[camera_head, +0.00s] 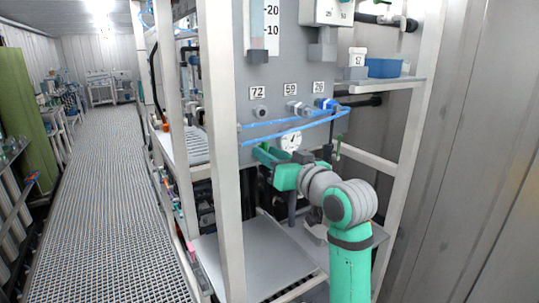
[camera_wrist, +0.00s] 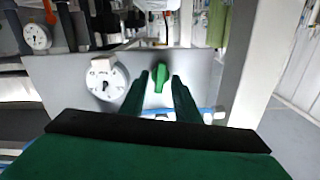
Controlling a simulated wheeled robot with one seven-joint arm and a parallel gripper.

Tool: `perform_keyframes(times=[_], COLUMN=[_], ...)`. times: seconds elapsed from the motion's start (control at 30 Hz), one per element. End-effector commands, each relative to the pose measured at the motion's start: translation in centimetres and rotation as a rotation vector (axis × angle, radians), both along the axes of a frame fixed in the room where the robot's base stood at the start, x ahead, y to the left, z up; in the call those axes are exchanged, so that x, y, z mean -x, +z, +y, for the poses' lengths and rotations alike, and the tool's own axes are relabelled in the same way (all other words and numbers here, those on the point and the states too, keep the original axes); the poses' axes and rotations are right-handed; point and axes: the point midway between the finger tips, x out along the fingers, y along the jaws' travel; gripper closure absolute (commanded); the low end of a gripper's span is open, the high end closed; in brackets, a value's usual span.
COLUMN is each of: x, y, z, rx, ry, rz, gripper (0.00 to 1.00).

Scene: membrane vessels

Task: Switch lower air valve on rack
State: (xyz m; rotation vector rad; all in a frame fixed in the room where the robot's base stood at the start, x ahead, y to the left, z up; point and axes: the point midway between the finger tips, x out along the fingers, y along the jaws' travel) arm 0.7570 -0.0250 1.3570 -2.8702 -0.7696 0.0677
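In the wrist view, a small green valve handle (camera_wrist: 160,76) stands out from the grey rack panel. My gripper (camera_wrist: 160,77) is open, with one dark green finger on each side of the handle. Gaps show between the handle and both fingers, so they look apart from it. In the head view, my gripper (camera_head: 264,155) is at the panel, left of and below a round white gauge (camera_head: 291,140). That handle cannot be made out there behind my gripper. Another green-handled fitting (camera_head: 337,147) hangs on the panel to the right.
Blue tubing (camera_head: 285,138) crosses the panel just above my gripper. A white rack post (camera_head: 222,150) stands to the left. A grey shelf (camera_head: 255,260) lies below. A blue tray (camera_head: 383,68) sits on the upper right shelf. The grated aisle (camera_head: 110,200) is clear.

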Motion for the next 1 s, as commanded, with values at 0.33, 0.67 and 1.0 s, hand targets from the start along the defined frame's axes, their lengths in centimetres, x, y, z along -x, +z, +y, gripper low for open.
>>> perform_keyframes(times=[0.33,0.67,1.0], x=[-0.07,-0.06,-0.09], y=[0.01,0.00,-0.03], z=[0.04,0.02,0.07], rx=[0.000,-0.008,-0.140], ry=[0.000,0.000,0.001], rz=[0.000,0.005,0.081], gripper=[0.90,1.00,1.00])
